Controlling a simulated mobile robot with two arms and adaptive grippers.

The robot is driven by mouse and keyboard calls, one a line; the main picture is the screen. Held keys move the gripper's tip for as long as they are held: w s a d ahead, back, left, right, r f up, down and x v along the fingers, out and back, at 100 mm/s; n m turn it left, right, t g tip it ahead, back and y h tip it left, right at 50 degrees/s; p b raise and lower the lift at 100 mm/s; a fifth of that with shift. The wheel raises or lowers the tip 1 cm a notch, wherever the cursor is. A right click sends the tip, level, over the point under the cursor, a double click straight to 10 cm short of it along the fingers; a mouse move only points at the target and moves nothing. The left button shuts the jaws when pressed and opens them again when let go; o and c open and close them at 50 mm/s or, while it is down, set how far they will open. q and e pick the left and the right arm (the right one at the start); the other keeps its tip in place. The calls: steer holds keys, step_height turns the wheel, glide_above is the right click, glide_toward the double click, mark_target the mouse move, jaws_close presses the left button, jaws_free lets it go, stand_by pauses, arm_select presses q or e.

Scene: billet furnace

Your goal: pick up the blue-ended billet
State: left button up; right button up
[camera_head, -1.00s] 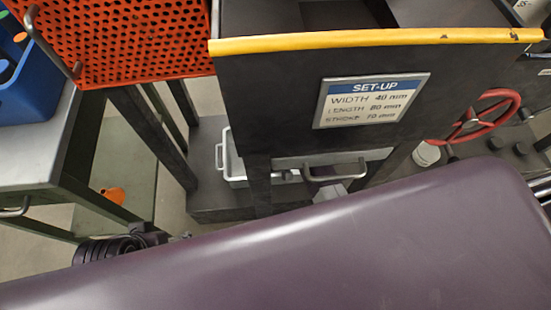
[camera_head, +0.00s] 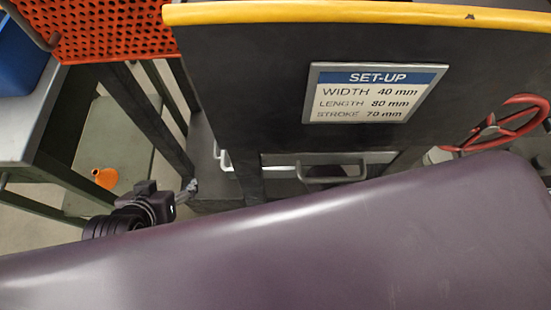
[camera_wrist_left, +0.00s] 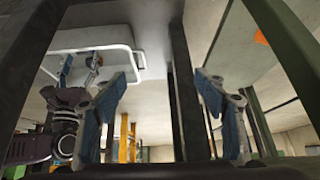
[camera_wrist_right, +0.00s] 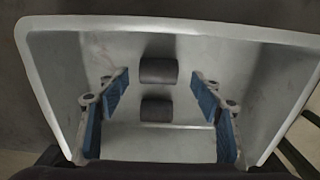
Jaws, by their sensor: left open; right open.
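In the right wrist view, two dark short cylinders, an upper one (camera_wrist_right: 158,71) and a lower one (camera_wrist_right: 156,110), lie in a pale metal tray (camera_wrist_right: 60,70). No blue end shows on either, so I cannot tell which is the blue-ended billet. My right gripper (camera_wrist_right: 159,78) is open, its blue-padded fingers on both sides of the cylinders and apart from them. In the head view my left gripper (camera_head: 188,190) is low at the left, apart from the tray. The left wrist view shows its fingers (camera_wrist_left: 163,80) open and empty. The right gripper is hidden in the head view.
A dark panel with a yellow edge (camera_head: 350,14) and set-up sign (camera_head: 368,93) stands above the tray. A red handwheel (camera_head: 497,125) is at right. An orange perforated bin (camera_head: 115,28), blue bin (camera_head: 18,60), grey table (camera_head: 32,115) and orange funnel (camera_head: 104,178) are at left.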

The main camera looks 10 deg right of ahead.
step_height(320, 180, down, 3)
steer(key=shift+d+f+b, duration=0.1)
steer(key=shift+f+b, duration=0.1)
steer(key=shift+b, duration=0.7)
arm_select(q)
steer(key=w+d+r+t+h, duration=0.1)
steer(key=w+d+r+t, duration=0.2)
steer(key=w+r+t, duration=0.2)
steer(key=w+r, duration=0.2)
steer(key=w, duration=0.1)
steer(key=shift+w+d+r+h, duration=0.2)
steer(key=shift+w+r+h, duration=0.1)
steer(key=shift+w+r, duration=0.1)
arm_select(e)
steer(key=shift+w, duration=0.1)
jaws_close()
